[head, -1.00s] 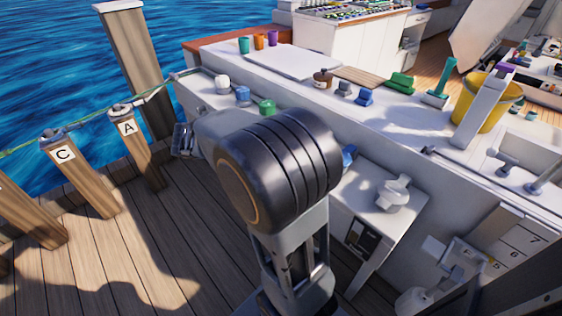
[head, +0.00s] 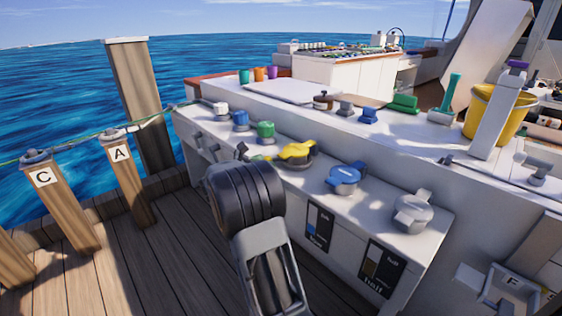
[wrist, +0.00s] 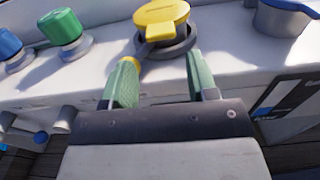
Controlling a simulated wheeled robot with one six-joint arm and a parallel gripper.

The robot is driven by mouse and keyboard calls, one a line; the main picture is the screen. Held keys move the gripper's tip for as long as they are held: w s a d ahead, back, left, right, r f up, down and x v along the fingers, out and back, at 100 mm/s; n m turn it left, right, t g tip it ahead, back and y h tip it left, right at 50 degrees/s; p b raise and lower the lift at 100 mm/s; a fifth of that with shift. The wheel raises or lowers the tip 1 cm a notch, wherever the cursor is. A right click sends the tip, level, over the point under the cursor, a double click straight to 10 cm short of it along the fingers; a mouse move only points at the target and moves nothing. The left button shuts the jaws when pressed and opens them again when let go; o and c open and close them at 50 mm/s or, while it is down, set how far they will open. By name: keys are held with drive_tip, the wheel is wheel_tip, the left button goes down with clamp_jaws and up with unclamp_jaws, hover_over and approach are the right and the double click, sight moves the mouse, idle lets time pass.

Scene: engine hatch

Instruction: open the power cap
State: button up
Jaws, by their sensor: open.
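A yellow cap (head: 297,151) on a dark round base sits on the white ledge of the boat's side. It also shows in the wrist view (wrist: 162,18), at the top middle, lying flat on its base with a tab toward the lower left. I cannot read a label that names it the power cap. My gripper (wrist: 161,58) is open, its green-padded fingers spread below and either side of the yellow cap, with nothing held. The left fingertip is close to the cap's tab; I cannot tell if they touch. In the head view my arm hides most of the gripper.
On the same ledge are a blue cap (head: 345,179), a grey-white cap (head: 413,211) and a green knob (head: 265,132) with smaller knobs left of it. Dark labelled panels (head: 382,266) are on the front face. Wooden posts (head: 128,175) stand left on the dock.

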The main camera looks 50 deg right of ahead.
sight(280, 156)
drive_tip(key=d, duration=0.2)
drive_tip(key=d+b, duration=0.1)
drive_tip(key=d, duration=0.2)
drive_tip(key=d+b, duration=0.1)
drive_tip(key=d, duration=0.1)
drive_tip(key=shift+s+d, duration=0.3)
drive_tip(key=shift+d, duration=0.05)
